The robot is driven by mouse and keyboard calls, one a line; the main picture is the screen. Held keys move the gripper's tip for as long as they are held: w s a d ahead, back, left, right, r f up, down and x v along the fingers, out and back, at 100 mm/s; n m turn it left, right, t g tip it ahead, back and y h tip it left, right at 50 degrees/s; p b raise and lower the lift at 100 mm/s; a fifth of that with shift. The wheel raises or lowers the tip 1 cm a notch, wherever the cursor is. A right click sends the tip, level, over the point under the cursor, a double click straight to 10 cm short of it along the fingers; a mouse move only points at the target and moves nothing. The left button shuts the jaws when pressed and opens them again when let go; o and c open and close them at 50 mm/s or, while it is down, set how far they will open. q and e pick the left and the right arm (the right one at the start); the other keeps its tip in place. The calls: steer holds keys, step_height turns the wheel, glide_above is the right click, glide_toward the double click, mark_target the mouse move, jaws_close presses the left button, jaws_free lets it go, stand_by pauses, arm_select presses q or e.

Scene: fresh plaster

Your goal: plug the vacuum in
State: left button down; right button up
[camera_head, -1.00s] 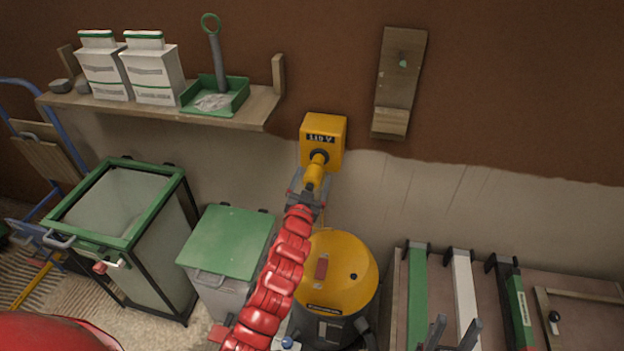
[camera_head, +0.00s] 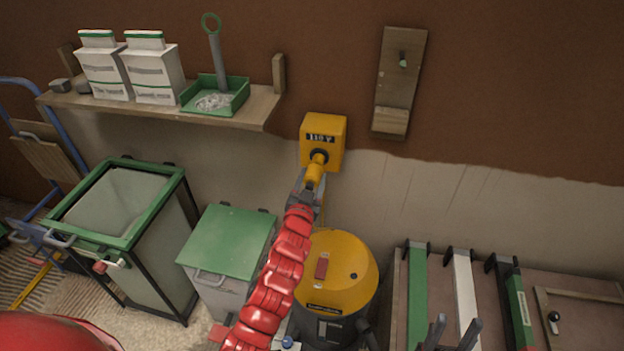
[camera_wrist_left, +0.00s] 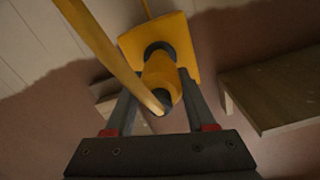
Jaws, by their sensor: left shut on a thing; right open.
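The yellow 110 V socket box (camera_head: 323,134) is fixed to the wall and has a dark round socket. The yellow plug (camera_head: 315,171) is at the socket, its front end meeting the dark ring; I cannot tell how deep it sits. My left gripper (camera_head: 309,187) is shut on the plug. In the left wrist view the plug (camera_wrist_left: 160,80) lies between my left fingers (camera_wrist_left: 157,104), in line with the socket box (camera_wrist_left: 178,40), and its yellow cable (camera_wrist_left: 98,42) runs off to the upper left. The yellow and black vacuum (camera_head: 338,270) stands below. My right gripper (camera_head: 452,335) is open and empty.
A wooden shelf (camera_head: 255,110) with boxes and a green tray is left of the socket. A green-lidded bin (camera_head: 228,240) and a green-framed container (camera_head: 150,240) stand below it. A wooden board (camera_head: 400,75) hangs right. A rack of tools (camera_head: 460,290) is at lower right.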

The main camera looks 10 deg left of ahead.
arm_select(q)
steer(key=w, duration=0.4)
steer(key=shift+w+r+b, duration=0.1)
steer(key=shift+w+b, duration=0.2)
steer(key=shift+b, duration=0.1)
steer(key=c, duration=0.7)
jaws_free()
steer(key=o, duration=0.5)
steer(key=shift+w, duration=0.1)
steer(key=shift+c, duration=0.2)
steer(key=s+b, duration=0.1)
steer(key=s, duration=1.6)
steer(key=shift+s, duration=0.25)
